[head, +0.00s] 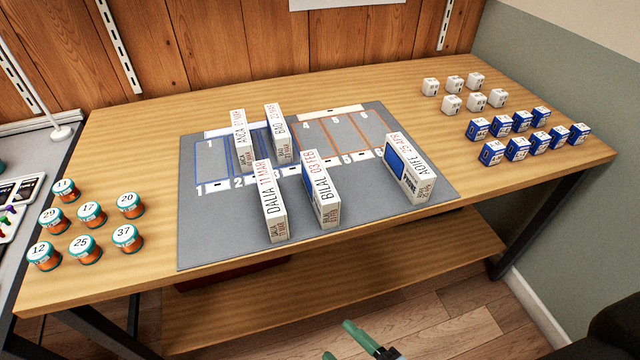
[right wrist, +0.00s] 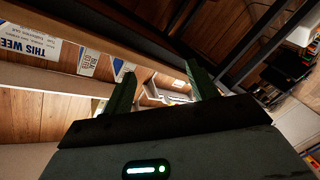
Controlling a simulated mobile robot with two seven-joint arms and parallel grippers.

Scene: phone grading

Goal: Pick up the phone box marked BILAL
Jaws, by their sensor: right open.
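The white phone box marked BILAL 03 FEB (head: 322,190) stands on edge at the front middle of the grey mat (head: 210,240). A box marked DALIA 11 MAR (head: 270,200) stands close to its left, and a box marked AOIFE (head: 410,168) stands farther right. My left gripper is out of view.
Several round orange-and-teal tins (head: 88,212) stand on the table's left. Several small white boxes (head: 452,104) and blue-and-white boxes (head: 517,149) stand on the right. A lower shelf (head: 330,275) runs under the tabletop. Bare tabletop lies right of the mat.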

